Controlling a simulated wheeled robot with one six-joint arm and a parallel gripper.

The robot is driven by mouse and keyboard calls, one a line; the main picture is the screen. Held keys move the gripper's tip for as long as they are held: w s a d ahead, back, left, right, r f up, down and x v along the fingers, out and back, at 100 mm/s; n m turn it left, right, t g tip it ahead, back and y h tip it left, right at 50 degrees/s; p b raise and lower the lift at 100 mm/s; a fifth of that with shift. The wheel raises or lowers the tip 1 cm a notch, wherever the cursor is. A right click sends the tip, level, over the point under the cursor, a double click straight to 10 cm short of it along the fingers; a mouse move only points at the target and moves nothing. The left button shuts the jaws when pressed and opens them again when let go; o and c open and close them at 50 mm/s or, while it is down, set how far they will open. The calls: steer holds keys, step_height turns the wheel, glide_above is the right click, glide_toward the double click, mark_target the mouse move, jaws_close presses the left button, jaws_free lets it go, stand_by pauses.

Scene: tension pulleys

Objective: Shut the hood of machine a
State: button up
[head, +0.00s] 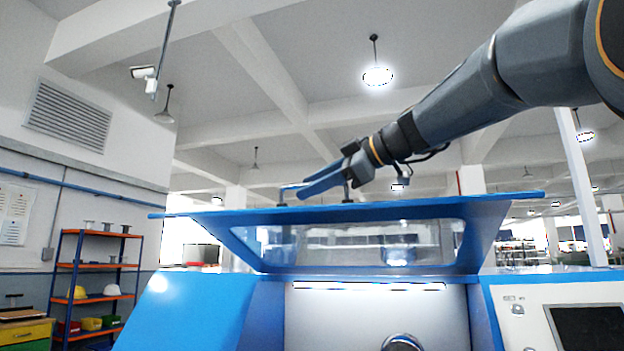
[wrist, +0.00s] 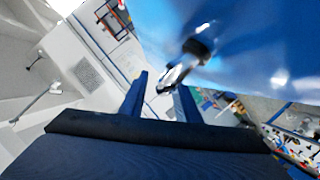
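Machine a is the blue machine (head: 200,310) in front of me. Its blue hood (head: 485,235), with a clear window, is raised; its top edge is at the level of my gripper. A handle (head: 347,190) with metal posts stands on the hood's upper edge; it also shows in the wrist view (wrist: 197,45). My gripper (head: 291,191) is at the handle, its blue fingers apart. In the wrist view the handle's shiny bar shows between and just beyond the fingertips (wrist: 163,82). I cannot tell whether they touch it.
A control panel with a dark screen (head: 588,327) is at the machine's right front. An orange-and-blue shelf rack (head: 97,265) with helmets and bins stands at the left by the wall. Lamps hang from the ceiling. The air above the hood is clear apart from my arm.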

steer(key=shift+w+a+f, duration=0.1)
steer(key=shift+w+a, duration=0.05)
jaws_close()
